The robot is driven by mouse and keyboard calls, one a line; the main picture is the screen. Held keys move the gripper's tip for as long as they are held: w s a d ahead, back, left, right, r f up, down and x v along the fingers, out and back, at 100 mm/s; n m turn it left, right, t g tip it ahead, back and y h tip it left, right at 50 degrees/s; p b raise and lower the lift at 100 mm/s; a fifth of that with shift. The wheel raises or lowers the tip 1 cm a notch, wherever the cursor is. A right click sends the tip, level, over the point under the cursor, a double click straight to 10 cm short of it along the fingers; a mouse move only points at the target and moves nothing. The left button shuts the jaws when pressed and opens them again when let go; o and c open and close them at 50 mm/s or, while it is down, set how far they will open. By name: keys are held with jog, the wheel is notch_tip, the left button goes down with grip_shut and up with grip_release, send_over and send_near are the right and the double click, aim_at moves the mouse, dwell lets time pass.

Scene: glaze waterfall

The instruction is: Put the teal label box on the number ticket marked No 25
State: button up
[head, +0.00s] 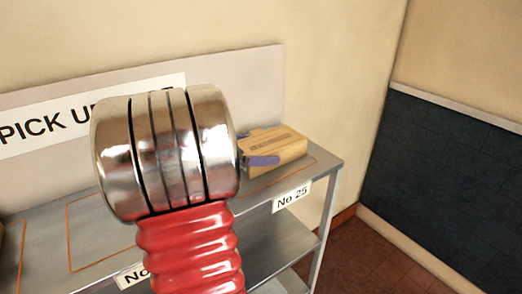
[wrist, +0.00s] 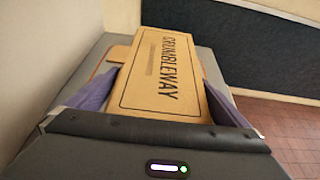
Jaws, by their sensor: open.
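A tan cardboard box (head: 278,148) rests on the grey shelf top at its right end, over the orange-outlined area behind the No 25 ticket (head: 292,196). In the wrist view, the box (wrist: 163,75) shows dark lettering reading like "CRUMBLEWAY"; no teal label is visible on the faces I see. My gripper (wrist: 162,80) is open, its purple fingers on either side of the box. In the head view, my gripper (head: 257,147) is partly hidden by my arm, with one finger along the box's front. I cannot tell whether the fingers touch it.
The shelf unit's top (head: 90,215) has another orange-outlined area, empty where it shows. A second ticket (head: 132,276) is mostly hidden by my red arm. A "PICK UP" sign (head: 40,125) hangs on the back panel. A wall stands behind; floor (head: 350,255) is open to the right.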

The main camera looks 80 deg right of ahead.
jog(key=v, duration=1)
jog(key=shift+w+a+r, duration=0.1)
jog(key=shift+w, duration=0.05)
jog(key=shift+w, duration=0.1)
dwell(0.5)
